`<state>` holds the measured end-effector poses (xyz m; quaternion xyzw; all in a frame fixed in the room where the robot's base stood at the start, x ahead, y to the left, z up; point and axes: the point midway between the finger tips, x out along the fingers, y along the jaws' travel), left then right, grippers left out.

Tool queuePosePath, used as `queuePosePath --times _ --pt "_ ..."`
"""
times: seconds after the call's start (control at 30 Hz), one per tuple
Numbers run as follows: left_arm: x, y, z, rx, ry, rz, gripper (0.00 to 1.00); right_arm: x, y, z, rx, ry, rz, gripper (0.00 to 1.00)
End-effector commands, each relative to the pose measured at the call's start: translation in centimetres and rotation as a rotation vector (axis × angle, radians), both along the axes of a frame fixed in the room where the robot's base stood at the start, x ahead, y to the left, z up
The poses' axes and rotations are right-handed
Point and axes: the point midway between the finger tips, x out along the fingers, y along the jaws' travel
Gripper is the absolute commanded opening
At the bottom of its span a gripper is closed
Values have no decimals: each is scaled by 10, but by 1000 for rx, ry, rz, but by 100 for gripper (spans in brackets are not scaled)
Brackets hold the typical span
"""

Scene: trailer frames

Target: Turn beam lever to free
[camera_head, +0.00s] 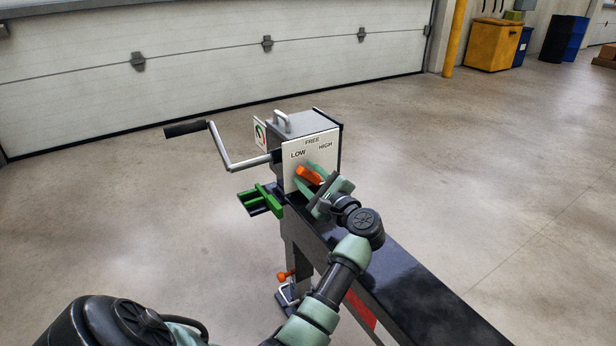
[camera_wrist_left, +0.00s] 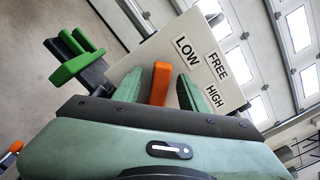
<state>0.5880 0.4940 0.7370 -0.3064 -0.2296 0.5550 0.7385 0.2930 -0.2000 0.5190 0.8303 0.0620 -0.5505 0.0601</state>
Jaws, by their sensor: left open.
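The beam lever (camera_head: 308,175) is orange and sits on the white front panel (camera_head: 296,178) of a grey gearbox (camera_head: 318,128). The panel carries the labels LOW, FREE and HIGH. In the head view my left gripper (camera_head: 322,184) is at the lever, partly hiding it. In the left wrist view the orange lever (camera_wrist_left: 159,84) stands between the two green fingers of my left gripper (camera_wrist_left: 160,92), which is open. I see gaps beside the lever there. The lever's pivot is hidden, and I cannot tell exactly which label it points at. My right gripper is not in view.
A crank handle (camera_head: 227,152) sticks out left of the gearbox. Green parts (camera_head: 262,199) jut out below it. The black beam (camera_head: 405,280) runs toward the lower right under my arm. An orange-knobbed part (camera_head: 286,276) is below. Open floor surrounds the trailer.

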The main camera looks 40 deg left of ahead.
Motion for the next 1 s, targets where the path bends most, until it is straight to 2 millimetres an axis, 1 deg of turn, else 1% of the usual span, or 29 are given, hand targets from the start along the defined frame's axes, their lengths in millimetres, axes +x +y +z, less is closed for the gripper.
queuePosePath --times 0.03,0.07,0.1,0.17,0.2,1.0 --pt "0 0 0 0 0 0 42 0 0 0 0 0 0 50" --pt "0 0 0 0 0 0 39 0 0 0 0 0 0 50" --pt "0 0 0 0 0 0 28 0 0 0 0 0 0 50" --pt "0 0 0 0 0 0 11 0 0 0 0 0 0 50" --pt "0 0 0 0 0 0 0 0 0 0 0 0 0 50" --pt "0 0 0 0 1 1 0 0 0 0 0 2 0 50"
